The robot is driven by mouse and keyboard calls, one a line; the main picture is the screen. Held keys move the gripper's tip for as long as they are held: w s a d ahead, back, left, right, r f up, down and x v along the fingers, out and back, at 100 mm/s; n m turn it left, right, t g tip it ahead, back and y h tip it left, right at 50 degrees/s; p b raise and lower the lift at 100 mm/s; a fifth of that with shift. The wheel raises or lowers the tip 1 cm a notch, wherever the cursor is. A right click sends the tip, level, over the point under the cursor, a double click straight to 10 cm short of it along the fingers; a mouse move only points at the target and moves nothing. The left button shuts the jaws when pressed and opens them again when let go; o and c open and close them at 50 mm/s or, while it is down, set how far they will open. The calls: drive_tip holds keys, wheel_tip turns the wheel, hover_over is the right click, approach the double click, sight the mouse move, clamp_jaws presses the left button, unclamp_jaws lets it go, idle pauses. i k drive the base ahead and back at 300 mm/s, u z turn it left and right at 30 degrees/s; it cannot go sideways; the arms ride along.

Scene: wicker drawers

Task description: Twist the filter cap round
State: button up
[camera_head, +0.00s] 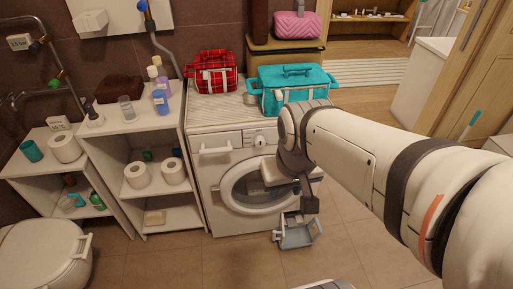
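The white washing machine (222,170) stands at the centre, with its round door (258,190) on the front. My arm reaches in from the right and bends down over the machine's right front. My gripper (310,204) points down in front of the machine's lower right part. Its fingers are small and partly hidden by my wrist, so I cannot tell if they are open or hold anything. I cannot make out the filter cap; my arm covers part of the machine's front. A small grey box-like thing (297,235) is low down just below my gripper, near the floor.
A teal bag (290,90) and a red plaid bag (211,72) sit on the machine. White shelves (165,213) with paper rolls and bottles stand to the left. A toilet (43,255) is at lower left. Brown tiled floor (215,263) in front is mostly free.

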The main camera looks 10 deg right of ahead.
sight(290, 213)
drive_tip(key=u, duration=2.15)
drive_tip(key=k, duration=0.8)
drive_tip(key=z, duration=2.25)
